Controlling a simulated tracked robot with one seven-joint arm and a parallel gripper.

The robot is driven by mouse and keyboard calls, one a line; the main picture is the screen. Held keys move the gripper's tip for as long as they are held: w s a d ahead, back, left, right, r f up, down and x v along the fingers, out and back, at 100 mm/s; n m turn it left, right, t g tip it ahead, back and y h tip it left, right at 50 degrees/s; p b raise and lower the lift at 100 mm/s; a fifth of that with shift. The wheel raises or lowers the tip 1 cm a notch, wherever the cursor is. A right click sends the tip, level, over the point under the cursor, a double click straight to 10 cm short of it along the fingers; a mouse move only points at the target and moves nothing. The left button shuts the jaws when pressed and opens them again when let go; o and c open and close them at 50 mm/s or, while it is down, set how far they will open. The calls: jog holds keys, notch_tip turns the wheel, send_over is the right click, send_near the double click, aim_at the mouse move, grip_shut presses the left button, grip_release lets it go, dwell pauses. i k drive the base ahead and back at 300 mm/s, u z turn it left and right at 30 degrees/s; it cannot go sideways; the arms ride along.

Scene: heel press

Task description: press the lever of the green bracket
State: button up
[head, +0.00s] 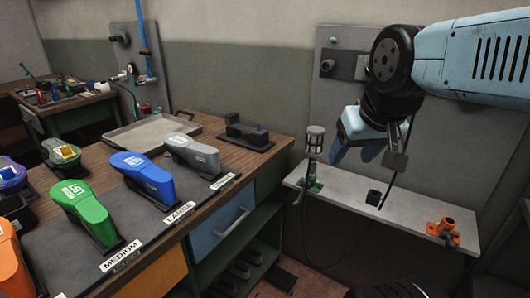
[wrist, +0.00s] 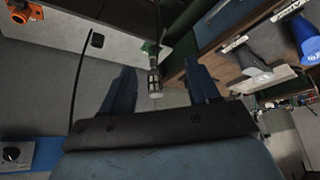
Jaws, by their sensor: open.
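The green bracket (head: 317,186) sits at the left end of the grey wall shelf. A grey caged cylinder (head: 314,141) stands upright above it. In the wrist view the green bracket (wrist: 150,48) is partly hidden behind the caged cylinder (wrist: 154,82). I cannot make out its lever clearly. My gripper (head: 352,157) is open and empty, with blue fingers pointing down, right of the caged cylinder and above the shelf. In the wrist view the cylinder appears between the two fingers of my gripper (wrist: 160,67); I cannot tell its depth from them.
The shelf (head: 405,213) also bears a black block (head: 374,197) with a thin upright rod and an orange bracket (head: 443,232). A grey panel (head: 440,150) rises behind. The workbench with shoe forms, including a green one (head: 84,212), is on the left.

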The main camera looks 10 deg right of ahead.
aim_at(296, 204)
jog(key=u, duration=0.2)
jog(key=k, duration=1.5)
jog(key=u, duration=0.7)
jog(key=i, duration=1)
jog(key=z, duration=0.05)
